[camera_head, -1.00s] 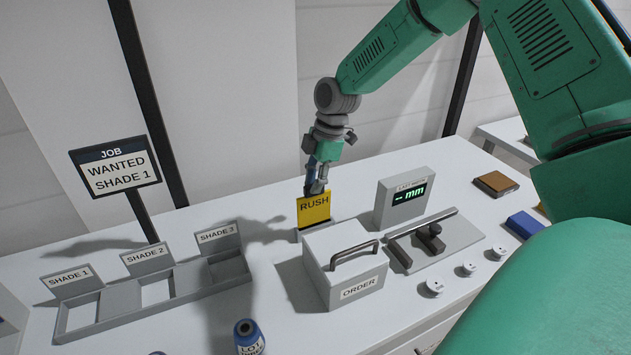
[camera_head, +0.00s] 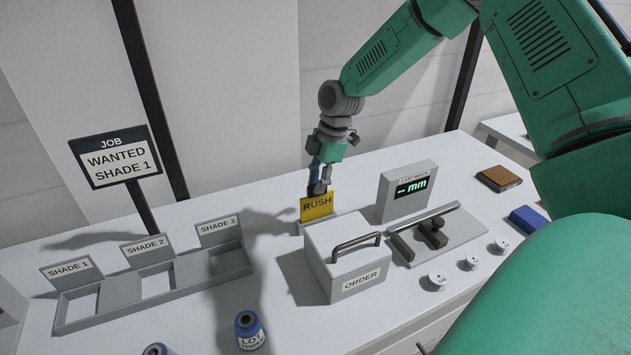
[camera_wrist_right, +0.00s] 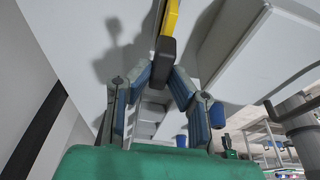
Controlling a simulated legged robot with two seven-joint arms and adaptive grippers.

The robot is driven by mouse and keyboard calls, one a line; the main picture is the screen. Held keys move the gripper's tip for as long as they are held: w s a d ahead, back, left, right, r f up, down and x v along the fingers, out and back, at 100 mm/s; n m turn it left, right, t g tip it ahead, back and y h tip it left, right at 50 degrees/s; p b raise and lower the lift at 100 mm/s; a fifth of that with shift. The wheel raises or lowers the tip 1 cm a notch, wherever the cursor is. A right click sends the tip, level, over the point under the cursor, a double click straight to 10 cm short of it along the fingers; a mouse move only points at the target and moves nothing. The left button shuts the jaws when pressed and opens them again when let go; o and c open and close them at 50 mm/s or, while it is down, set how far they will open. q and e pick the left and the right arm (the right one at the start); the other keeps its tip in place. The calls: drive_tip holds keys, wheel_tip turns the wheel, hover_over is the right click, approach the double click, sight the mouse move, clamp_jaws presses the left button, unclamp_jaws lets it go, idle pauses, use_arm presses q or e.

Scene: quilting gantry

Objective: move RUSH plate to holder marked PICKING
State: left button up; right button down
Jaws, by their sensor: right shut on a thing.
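The yellow RUSH plate (camera_head: 317,208) stands behind the ORDER box in the head view. My right gripper (camera_head: 319,188) is shut on the plate from above. In the right wrist view, the fingers of the right gripper (camera_wrist_right: 161,76) close on a dark piece at the end of the yellow plate (camera_wrist_right: 171,18). A low pale block (camera_head: 302,229) shows at the plate's lower edge, partly hidden by the ORDER box. I cannot tell how deep the plate sits in it. No PICKING marking is readable. My left gripper is not in view.
The ORDER box (camera_head: 343,282) with its handle stands just in front of the plate. A display (camera_head: 407,191) and clamp-like fixture (camera_head: 436,236) are to the right. The shade tray (camera_head: 158,310) is left, with thread spools (camera_head: 249,331) in front. The JOB sign (camera_head: 115,158) stands behind.

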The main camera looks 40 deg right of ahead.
drive_tip(key=shift+f, duration=0.15)
drive_tip(key=shift+d+f, duration=0.15)
drive_tip(key=shift+f, duration=0.3)
drive_tip(key=shift+f+b, duration=0.1)
drive_tip(key=shift+b, duration=0.2)
drive_tip(key=c, duration=1.4)
unclamp_jaws()
